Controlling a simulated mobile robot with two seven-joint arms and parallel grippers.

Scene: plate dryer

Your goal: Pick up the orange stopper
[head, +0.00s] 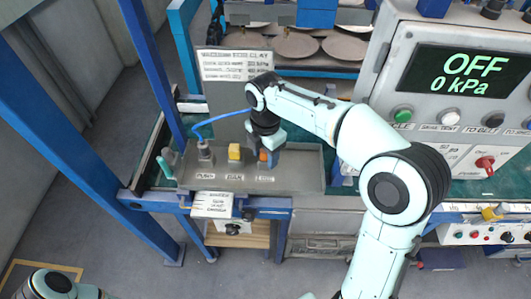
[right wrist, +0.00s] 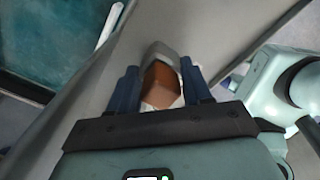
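The orange stopper (head: 263,155) is in the grey tray, in the rightmost of a row of labelled spots, and is partly hidden by my right gripper. My right gripper (head: 267,156) reaches down over it from above. In the right wrist view the stopper (right wrist: 162,84) shows brownish orange between the two blue fingers (right wrist: 161,85), with a grey rounded piece just beyond it. The fingers stand on both sides of it and look slightly apart from it, so the gripper appears open. My left gripper is out of view.
A yellow stopper (head: 235,152) stands left of the orange one. Further left a grey fitting (head: 205,150) carries a blue hose. The grey tray (head: 308,170) is bare at its right end. A sign plate (head: 235,66) stands behind; a control panel (head: 462,75) reads OFF, 0 kPa.

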